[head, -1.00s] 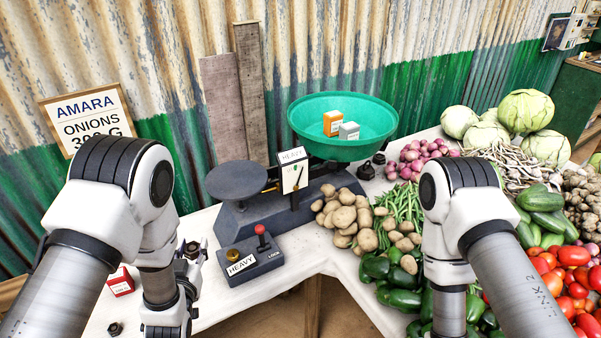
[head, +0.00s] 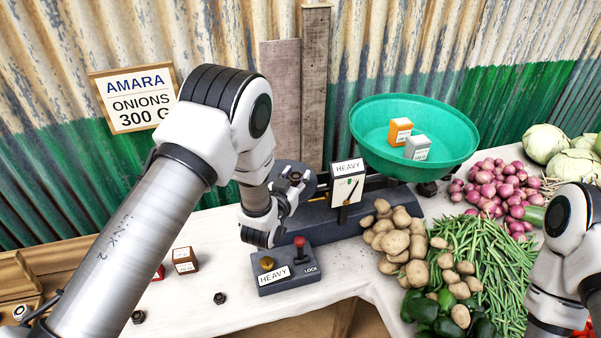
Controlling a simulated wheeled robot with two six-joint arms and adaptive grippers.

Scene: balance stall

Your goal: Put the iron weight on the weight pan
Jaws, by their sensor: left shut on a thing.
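My left gripper (head: 289,188) is shut on a small dark iron weight (head: 296,177). It holds the weight in front of the dark round weight pan (head: 309,170) on the left side of the scale, overlapping it in the picture. I cannot tell whether the weight touches the pan. My arm and gripper hide part of the pan and the scale base (head: 345,222). My right arm shows at the right edge, but its gripper is out of view.
The green bowl (head: 372,150) on the scale holds an orange box and a grey box. A control box (head: 287,278) reads HEAVY. Dark nut-like pieces (head: 220,298) and small red and brown boxes (head: 185,260) lie at left. Potatoes (head: 396,235) and beans crowd the right.

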